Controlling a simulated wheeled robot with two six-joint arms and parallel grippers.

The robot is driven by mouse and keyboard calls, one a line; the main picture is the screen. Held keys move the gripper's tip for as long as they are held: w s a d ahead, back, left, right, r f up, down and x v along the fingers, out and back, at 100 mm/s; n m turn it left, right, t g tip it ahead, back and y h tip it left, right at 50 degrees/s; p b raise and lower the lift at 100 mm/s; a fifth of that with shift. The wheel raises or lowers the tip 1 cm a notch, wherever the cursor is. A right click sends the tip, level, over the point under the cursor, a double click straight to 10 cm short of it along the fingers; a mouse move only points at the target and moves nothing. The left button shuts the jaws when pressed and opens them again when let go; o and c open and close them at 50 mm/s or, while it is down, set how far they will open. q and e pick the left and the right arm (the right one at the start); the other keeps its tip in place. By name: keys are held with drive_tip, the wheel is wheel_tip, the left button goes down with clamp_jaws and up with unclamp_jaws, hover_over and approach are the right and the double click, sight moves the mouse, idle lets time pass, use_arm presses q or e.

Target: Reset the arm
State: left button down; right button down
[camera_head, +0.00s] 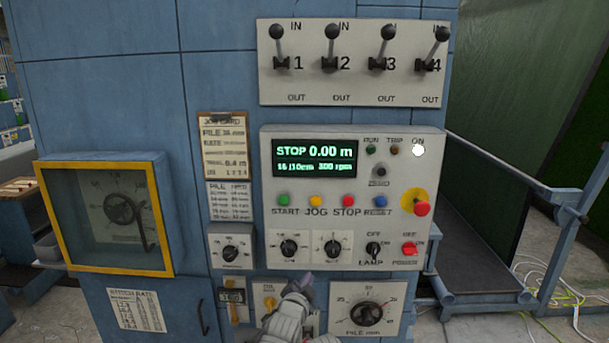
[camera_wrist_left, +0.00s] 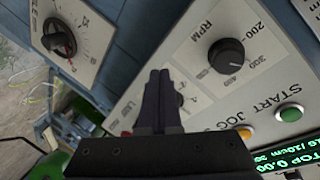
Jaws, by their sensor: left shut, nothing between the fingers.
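My left gripper (camera_head: 302,284) is low in the middle of the head view, in front of the blue machine cabinet (camera_head: 110,100). It is below the two small knob plates of the control panel (camera_head: 262,200) and left of the pile dial (camera_head: 366,310). In the left wrist view its dark fingers (camera_wrist_left: 160,76) are together and empty. They overlap a knob on the panel; whether they touch it I cannot tell. The RPM knob (camera_wrist_left: 226,56) is to their right and the pile dial's knob (camera_wrist_left: 60,40) to their upper left. My right gripper is in neither view.
Several levers stand on the top plate (camera_head: 350,90). The display (camera_head: 315,158) reads STOP 0.00 m, and the ON lamp (camera_head: 418,150) is lit. A yellow-framed window box (camera_head: 160,220) juts out at left. A blue railing (camera_head: 500,165) and loose cables (camera_head: 560,285) are at right.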

use_arm(q)
drive_tip(key=s+a+f+n+g+y, duration=0.2)
drive_tip(key=s+f+n+g, duration=0.15)
drive_tip(key=s+f, duration=0.3)
drive_tip(key=s+a+f+n+g+y, duration=0.1)
drive_tip(key=s+a+f+n+g, duration=0.1)
drive_tip(key=s+f+g, duration=0.4)
drive_tip(key=s+a+f+n+g+y, duration=0.1)
drive_tip(key=s+f+g, duration=0.1)
drive_tip(key=s, duration=0.5)
drive_tip(key=s+a+f+n+g+y, duration=0.1)
drive_tip(key=s+a+f+n+g, duration=0.1)
drive_tip(key=s, duration=0.5)
drive_tip(key=shift+f+g, duration=0.45)
drive_tip(key=shift+g, duration=0.5)
drive_tip(key=shift+s, duration=0.1)
